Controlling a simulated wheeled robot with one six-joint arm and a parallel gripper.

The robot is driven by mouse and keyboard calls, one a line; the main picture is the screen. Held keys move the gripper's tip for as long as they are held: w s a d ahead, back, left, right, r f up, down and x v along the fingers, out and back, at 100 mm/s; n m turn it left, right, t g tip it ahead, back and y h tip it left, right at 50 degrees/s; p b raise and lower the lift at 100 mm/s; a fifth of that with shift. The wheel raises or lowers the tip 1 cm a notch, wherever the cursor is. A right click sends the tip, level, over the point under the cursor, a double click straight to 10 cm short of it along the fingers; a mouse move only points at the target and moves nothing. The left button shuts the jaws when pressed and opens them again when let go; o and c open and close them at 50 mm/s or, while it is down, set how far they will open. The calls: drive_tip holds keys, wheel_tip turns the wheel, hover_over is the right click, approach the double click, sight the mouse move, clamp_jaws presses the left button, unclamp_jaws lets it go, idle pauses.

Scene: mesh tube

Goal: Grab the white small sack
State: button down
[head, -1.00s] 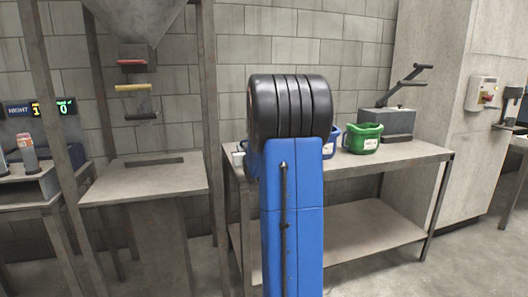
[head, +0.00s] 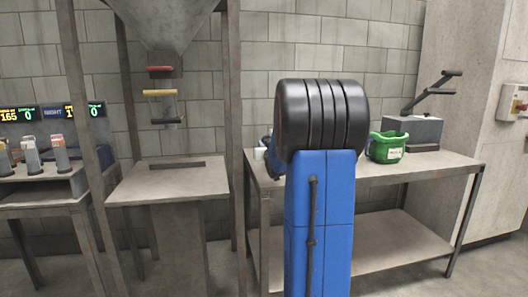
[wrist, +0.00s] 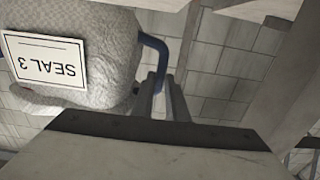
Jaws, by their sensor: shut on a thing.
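A pale, mesh-textured sack (wrist: 110,45) with an upside-down "SEAL 3" label fills the upper left of the wrist view. A blue loop handle (wrist: 162,48) sticks out from its side. The grey fingers of my gripper (wrist: 165,98) lie across this handle and look shut on it, beside the sack's body. In the head view my blue arm, with its black ribbed joint, hides the gripper and most of the sack. A small white patch (head: 259,153) shows left of the arm above the bench; I cannot tell whether it is the sack.
A bench (head: 430,165) stands behind my arm, bearing a green bucket (head: 386,147) and a grey lever press (head: 418,130). A hopper frame (head: 235,130) with a small table (head: 170,183) stands to the left. Bottles (head: 60,153) are at far left.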

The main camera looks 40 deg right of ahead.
drive_tip(key=shift+r, duration=2.7)
drive_tip(key=shift+s, duration=0.1)
